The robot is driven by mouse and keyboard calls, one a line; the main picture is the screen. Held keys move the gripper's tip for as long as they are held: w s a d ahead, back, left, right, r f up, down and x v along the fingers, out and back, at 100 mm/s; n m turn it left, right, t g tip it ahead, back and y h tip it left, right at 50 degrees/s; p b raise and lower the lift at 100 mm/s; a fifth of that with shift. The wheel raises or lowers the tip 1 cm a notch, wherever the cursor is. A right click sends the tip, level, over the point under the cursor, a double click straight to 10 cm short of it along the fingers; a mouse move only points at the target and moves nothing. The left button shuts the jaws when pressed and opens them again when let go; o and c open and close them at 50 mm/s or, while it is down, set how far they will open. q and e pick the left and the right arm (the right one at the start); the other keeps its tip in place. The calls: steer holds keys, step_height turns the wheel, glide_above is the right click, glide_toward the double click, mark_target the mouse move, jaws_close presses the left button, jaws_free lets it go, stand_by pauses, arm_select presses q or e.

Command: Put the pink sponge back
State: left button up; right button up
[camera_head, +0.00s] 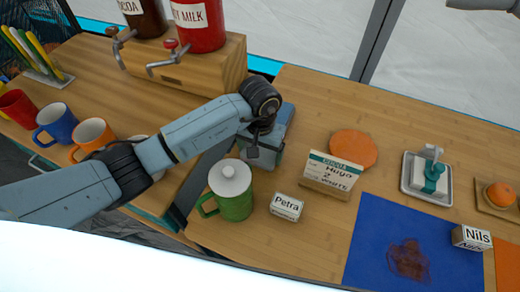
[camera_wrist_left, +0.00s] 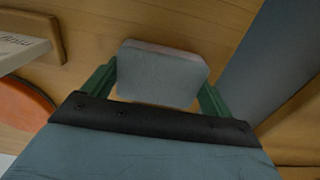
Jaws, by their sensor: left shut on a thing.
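In the left wrist view, the sponge (camera_wrist_left: 160,75) sits between the two green fingers of my left gripper (camera_wrist_left: 158,92). Its broad grey face is toward the camera, and a thin pinkish edge shows along its top. In the head view, my left gripper (camera_head: 252,153) is over the wooden counter behind the green pot with a white lid (camera_head: 235,200). The gripper and wrist hide the sponge there. I cannot tell whether the sponge touches the counter. My right gripper is not in view.
An orange disc (camera_head: 354,148), cocoa card (camera_head: 331,172) and Petra card (camera_head: 286,207) stand to the right. Mugs (camera_head: 55,122) stand left. Bare counter lies behind the disc.

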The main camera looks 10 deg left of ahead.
arm_select(q)
steer(key=shift+f, duration=0.1)
steer(key=o, duration=0.8)
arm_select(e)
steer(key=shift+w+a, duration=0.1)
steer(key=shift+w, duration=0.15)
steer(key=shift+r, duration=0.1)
arm_select(q)
steer(key=shift+r, duration=0.2)
step_height(320, 180, up, 5)
steer(key=shift+w+a+r+p, duration=0.1)
steer(key=shift+r+p, duration=0.1)
steer(key=shift+p, duration=0.4)
step_height(320, 180, up, 6)
steer(key=shift+r+p, duration=0.25)
steer(key=shift+p, duration=0.05)
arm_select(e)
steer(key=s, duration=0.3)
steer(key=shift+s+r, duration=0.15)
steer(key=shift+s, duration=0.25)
